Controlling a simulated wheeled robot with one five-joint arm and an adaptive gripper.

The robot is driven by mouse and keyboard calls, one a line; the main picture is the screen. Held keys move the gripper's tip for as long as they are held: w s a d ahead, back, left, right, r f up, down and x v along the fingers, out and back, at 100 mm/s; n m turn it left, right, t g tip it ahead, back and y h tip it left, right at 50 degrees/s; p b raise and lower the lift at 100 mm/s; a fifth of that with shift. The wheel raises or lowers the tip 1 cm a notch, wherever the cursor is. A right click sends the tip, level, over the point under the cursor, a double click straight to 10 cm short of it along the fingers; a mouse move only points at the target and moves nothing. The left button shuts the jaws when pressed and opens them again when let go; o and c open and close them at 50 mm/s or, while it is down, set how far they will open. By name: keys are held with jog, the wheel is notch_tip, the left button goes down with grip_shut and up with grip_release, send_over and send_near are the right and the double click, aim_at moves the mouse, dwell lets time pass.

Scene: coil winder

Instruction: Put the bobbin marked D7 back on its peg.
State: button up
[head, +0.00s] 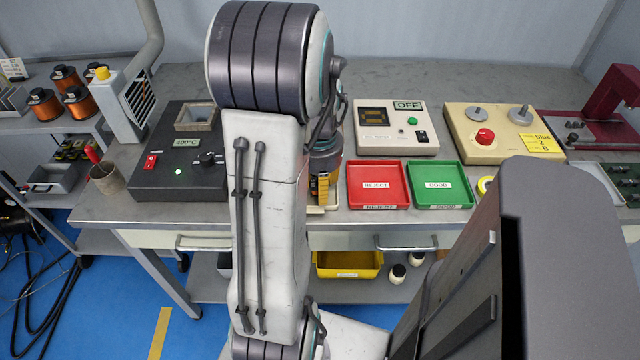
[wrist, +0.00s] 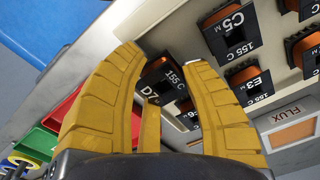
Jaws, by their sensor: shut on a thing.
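The bobbin marked D7 (wrist: 163,82) is dark with a black label reading D7 and 155 C. It shows between the yellow fingers of my gripper (wrist: 160,58) in the wrist view, and the gripper is shut on it. A cream rack (wrist: 178,22) beyond holds other bobbins, among them C5 (wrist: 235,30) and E3 (wrist: 252,82). A bobbin behind my right finger is mostly covered. I cannot tell how far D7 is from the rack, and its peg is hidden. In the head view my gripper (head: 322,188) points down behind my arm, which hides the rack and D7.
Red REJECT (head: 377,185) and green GOOD (head: 441,185) trays lie right of my gripper in the head view. A dark solder pot unit (head: 185,150) stands left. A FLUX container (wrist: 292,133) stands beside the rack. A yellow bin (head: 348,264) sits on the lower shelf.

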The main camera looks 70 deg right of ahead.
jog(key=shift+f, duration=0.3)
jog(key=o, duration=1.2)
jog(key=shift+o, duration=0.2)
jog(key=shift+r, duration=0.1)
notch_tip(320, 180, up, 12)
jog(key=shift+a, duration=0.2)
